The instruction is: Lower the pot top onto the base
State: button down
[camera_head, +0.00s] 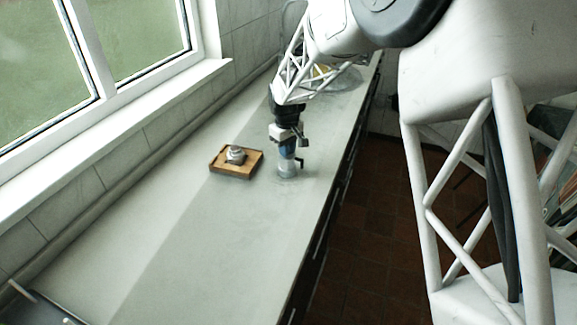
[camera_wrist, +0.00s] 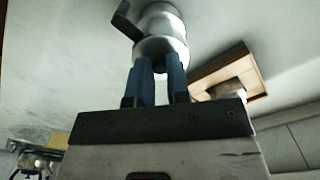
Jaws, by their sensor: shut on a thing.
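My gripper (camera_head: 287,152) points down over the counter, its blue fingers (camera_wrist: 162,80) shut on a silvery metal pot part (camera_wrist: 160,48) with a black handle (camera_wrist: 125,20). The held part also shows under the gripper in the head view (camera_head: 287,170), low over the counter. A narrower waist and another silvery section (camera_wrist: 160,14) show beyond it in the wrist view. I cannot tell whether that section is a separate base, or whether the two are joined. A small silvery rounded piece (camera_head: 236,155) sits in a wooden tray to the left; I cannot tell whether it is the base.
The wooden tray (camera_head: 218,169) has low walls and also shows at the right of the wrist view (camera_wrist: 212,68). The grey counter (camera_head: 215,235) is clear in front. Window and tiled wall bound it on the left; its edge drops to a red-brown floor (camera_head: 365,240) on the right.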

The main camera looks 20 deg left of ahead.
jog(key=shift+r, duration=0.35)
jog(key=shift+r, duration=1.95)
jog(key=s+a+r+n, duration=0.1)
jog(key=a+r+n, duration=0.2)
jog(key=a, duration=0.6)
jog(key=s+a+r+n, duration=0.1)
jog(key=a+r+n, duration=0.3)
jog(key=a, duration=0.5)
jog(key=shift+s+r+n, duration=0.2)
jog(key=shift+r+n, duration=0.05)
jog(key=shift+n, duration=0.75)
jog(key=shift+f, duration=0.25)
jog(key=shift+f, duration=1.95)
jog(key=shift+f, duration=1.35)
